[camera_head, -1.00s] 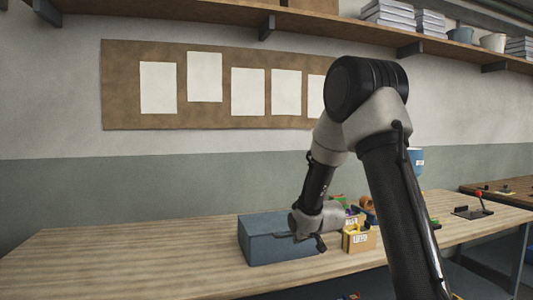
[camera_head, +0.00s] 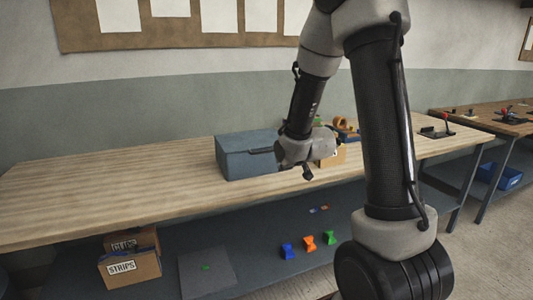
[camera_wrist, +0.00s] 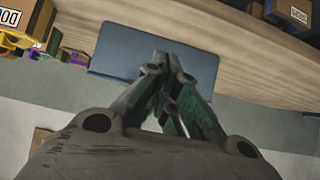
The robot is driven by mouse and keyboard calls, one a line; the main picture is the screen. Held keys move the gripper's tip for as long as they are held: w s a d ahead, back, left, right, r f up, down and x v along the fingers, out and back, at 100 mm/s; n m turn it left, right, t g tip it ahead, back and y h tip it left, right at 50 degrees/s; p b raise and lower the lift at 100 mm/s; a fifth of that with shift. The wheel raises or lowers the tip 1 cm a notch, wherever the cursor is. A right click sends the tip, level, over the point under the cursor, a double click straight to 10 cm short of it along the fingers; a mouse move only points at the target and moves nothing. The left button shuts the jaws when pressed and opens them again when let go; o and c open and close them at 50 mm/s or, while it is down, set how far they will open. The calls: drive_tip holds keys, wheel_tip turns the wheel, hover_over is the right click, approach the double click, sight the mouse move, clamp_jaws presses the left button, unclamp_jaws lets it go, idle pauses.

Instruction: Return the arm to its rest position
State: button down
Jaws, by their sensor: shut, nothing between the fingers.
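My gripper (camera_head: 306,170) hangs at the front of the grey-blue box (camera_head: 232,160) on the wooden workbench, in the head view. In the wrist view my gripper (camera_wrist: 170,62) is shut, its fingers meeting with nothing between them. The grey-blue box (camera_wrist: 112,50) shows behind the fingers in the wrist view. My arm is bent, with its forearm pointing down toward the bench. It hides part of the bench and of the things right of the box.
The workbench (camera_head: 90,190) is clear left of the box. Beside the box stands a yellowish bin (camera_head: 335,157), partly hidden. Below are a carton marked STRIPS (camera_head: 130,268) and blue (camera_head: 287,251), orange (camera_head: 309,243) and green (camera_head: 329,238) pieces. A second bench (camera_head: 475,115) stands right.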

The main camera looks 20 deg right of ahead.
drive_tip(key=s+f+g, duration=0.2)
drive_tip(key=s+g, duration=0.2)
drive_tip(key=s, duration=0.3)
drive_tip(key=s+f+g, duration=0.3)
drive_tip(key=s, duration=0.4)
drive_tip(key=s+a+r, duration=0.1)
drive_tip(key=s+r, duration=1.7)
drive_tip(key=r, duration=0.1)
drive_tip(key=shift+s, duration=0.2)
drive_tip(key=shift+a, duration=0.1)
